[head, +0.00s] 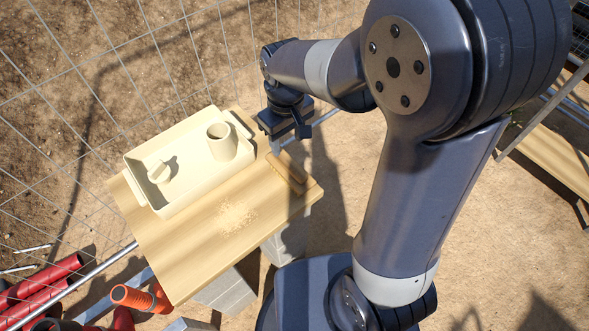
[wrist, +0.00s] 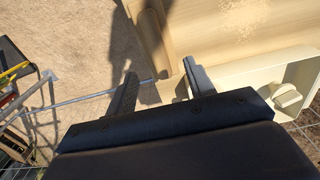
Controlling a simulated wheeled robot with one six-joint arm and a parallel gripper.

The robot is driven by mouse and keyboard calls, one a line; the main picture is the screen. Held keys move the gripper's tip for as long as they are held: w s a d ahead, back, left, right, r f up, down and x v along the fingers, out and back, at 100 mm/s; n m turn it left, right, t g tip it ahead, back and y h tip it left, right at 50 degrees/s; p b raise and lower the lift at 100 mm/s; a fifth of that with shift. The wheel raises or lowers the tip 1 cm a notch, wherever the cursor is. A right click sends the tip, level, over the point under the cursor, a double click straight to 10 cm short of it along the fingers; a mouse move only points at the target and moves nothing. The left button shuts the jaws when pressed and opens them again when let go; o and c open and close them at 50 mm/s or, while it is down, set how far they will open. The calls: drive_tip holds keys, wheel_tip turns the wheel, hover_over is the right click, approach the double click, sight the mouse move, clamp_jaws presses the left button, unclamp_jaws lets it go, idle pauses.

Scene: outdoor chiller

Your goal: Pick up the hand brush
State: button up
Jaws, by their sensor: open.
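The hand brush (head: 288,172) is a long, pale wooden piece lying near the right end of the wooden board (head: 185,247), close in colour to it. It also shows in the wrist view (wrist: 154,38), at top centre, beyond the fingers. My gripper (head: 289,139) is above the board's far right corner, near the brush's far end. In the wrist view my gripper (wrist: 160,85) has its fingers spread with nothing held between them. The brush's bristles cannot be made out.
A cream tray (head: 160,210) on the board holds a cup (head: 222,142) and a small knobbed piece (head: 159,172). Pale shavings (head: 236,217) lie on the board. A wire fence stands behind. Red pipes (head: 38,292) and an orange tube (head: 140,298) lie at lower left.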

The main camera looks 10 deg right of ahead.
sight(290, 161)
wheel_tip(290, 161, down, 4)
drive_tip(key=shift+f, duration=0.25)
drive_tip(key=shift+w+d+f, duration=0.1)
drive_tip(key=shift+f, duration=1.2)
drive_tip(key=shift+w+d+f, duration=0.1)
drive_tip(key=shift+f, duration=1.2)
drive_tip(key=shift+c, duration=0.4)
clamp_jaws()
